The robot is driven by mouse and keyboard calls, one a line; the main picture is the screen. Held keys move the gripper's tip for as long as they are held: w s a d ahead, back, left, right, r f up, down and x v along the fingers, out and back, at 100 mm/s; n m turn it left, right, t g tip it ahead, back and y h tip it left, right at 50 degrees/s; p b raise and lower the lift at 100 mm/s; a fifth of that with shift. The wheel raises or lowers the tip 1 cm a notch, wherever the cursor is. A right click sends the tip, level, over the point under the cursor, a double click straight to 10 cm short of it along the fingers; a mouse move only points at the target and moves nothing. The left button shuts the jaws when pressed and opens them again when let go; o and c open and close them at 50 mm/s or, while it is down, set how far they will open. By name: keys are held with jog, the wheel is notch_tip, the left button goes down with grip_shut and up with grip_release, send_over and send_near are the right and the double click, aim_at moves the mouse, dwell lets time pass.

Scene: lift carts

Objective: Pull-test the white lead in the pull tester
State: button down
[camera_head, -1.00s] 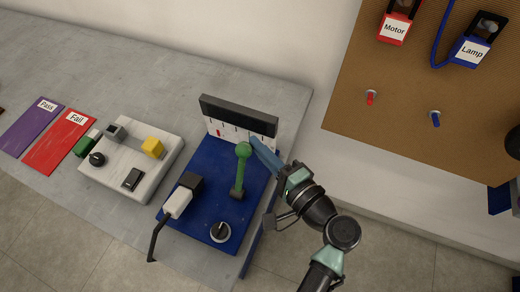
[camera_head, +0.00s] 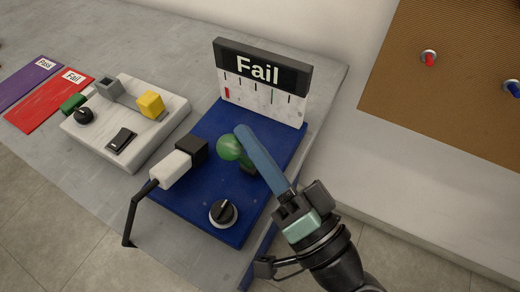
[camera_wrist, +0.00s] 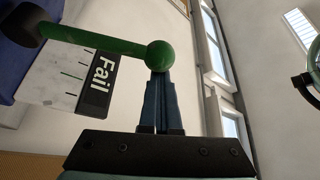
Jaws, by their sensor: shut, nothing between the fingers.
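The pull tester has a blue base (camera_head: 230,131) and an upright scale panel (camera_head: 264,93) whose black display reads "Fail". A red mark shows at the left of the scale. The white lead (camera_head: 172,168) sits in the black clamp (camera_head: 193,149) on the base, its black cable hanging off the front. The green lever knob (camera_head: 229,147) stands at my gripper's fingertips (camera_head: 242,132). In the wrist view the shut blue fingers (camera_wrist: 160,78) reach the round knob (camera_wrist: 160,55), with nothing between them. A black dial (camera_head: 223,213) is on the base's front corner.
A white box (camera_head: 150,158) with a yellow block, a grey block, a knob and a switch stands to the left. Beyond it lie a red Fail mat (camera_head: 45,108) and a purple Pass mat (camera_head: 25,85). A brown pegboard (camera_head: 450,100) is at the right.

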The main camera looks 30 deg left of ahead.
jog(key=shift+s+f+n+g+y+b, duration=0.25)
jog(key=shift+s+n+b, duration=0.2)
jog(key=shift+b, duration=0.25)
jog(key=shift+s+f+n+g+y+b, duration=0.15)
jog(key=shift+s+n+y+b, duration=0.25)
jog(key=shift+b, duration=0.3)
jog(key=shift+r, duration=0.1)
